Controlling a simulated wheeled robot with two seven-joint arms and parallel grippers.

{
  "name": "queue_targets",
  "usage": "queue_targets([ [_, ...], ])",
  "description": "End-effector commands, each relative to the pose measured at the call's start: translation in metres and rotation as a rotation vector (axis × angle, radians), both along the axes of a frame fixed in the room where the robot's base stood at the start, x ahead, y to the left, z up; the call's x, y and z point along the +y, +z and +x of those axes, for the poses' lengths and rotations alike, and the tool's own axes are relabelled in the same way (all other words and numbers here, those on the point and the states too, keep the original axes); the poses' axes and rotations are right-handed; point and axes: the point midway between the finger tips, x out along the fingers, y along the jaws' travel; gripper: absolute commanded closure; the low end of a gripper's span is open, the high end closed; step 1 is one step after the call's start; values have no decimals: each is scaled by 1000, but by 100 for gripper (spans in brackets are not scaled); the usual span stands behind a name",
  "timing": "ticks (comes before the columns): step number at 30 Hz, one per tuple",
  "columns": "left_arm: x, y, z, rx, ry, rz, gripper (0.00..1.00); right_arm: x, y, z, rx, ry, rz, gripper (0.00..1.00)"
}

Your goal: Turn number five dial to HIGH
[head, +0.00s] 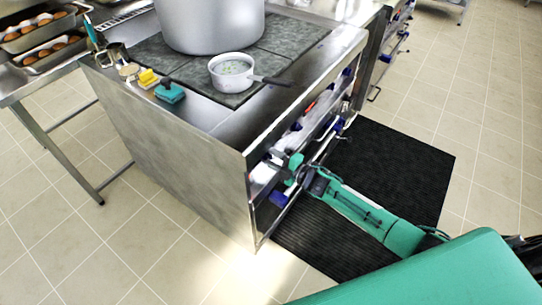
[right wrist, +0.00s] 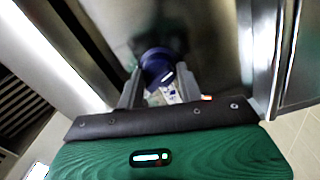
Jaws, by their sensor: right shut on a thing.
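The stove's front panel (head: 320,112) carries several blue dials, among them one near the middle (head: 296,126) and one low at the near corner (head: 278,198). My right gripper (head: 275,160) is at the panel's near end, its arm reaching in from the lower right. In the right wrist view its two fingers (right wrist: 158,88) are shut around a dark blue dial (right wrist: 156,62) with a white mark on its face. A printed label shows just below that dial, partly hidden. I cannot read the dial's number or setting. My left gripper is not in view.
A large pot (head: 210,22) and a white saucepan (head: 232,72) stand on the cooktop. A metal rail runs along the front. A black mat (head: 400,165) covers the floor.

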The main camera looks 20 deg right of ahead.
Motion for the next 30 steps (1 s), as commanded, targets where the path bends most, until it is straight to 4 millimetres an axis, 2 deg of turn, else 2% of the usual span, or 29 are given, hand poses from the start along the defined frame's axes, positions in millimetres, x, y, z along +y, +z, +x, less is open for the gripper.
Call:
queue_targets([
  [15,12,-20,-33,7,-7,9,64,-1,1,0,303,-1,384,86],
  [30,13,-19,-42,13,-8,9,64,-2,0,1,561,-2,714,86],
])
